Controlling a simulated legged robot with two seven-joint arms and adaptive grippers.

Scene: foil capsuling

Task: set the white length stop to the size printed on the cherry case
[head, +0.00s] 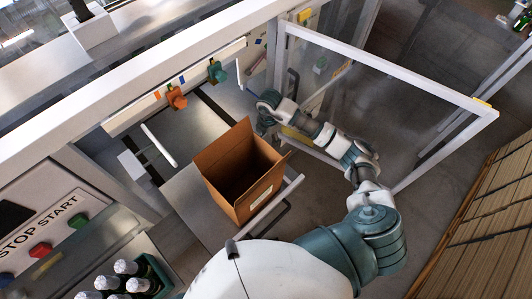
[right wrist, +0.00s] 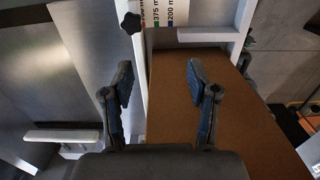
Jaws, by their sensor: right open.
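My right gripper (head: 264,118) is beside the upper right side of an open brown cardboard box (head: 213,158) in the head view. In the right wrist view its fingers (right wrist: 158,85) are apart with nothing between them, and a brown surface (right wrist: 240,115) lies beyond. A scale strip (right wrist: 168,14) with green and blue marks, reading about 375 and 200, shows ahead at the top. A white crossbar (right wrist: 205,36) lies below it; I cannot tell whether it is the length stop. A small pale label (head: 260,197) on the box is unreadable. My left gripper is out of view.
Orange (head: 176,98) and teal (head: 216,72) clamps sit on the machine's rail. A glass door (head: 390,68) stands open at right. A crate of bottles (head: 125,280) and start and stop buttons (head: 41,250) are at lower left. A dark knob (right wrist: 131,22) is near the strip.

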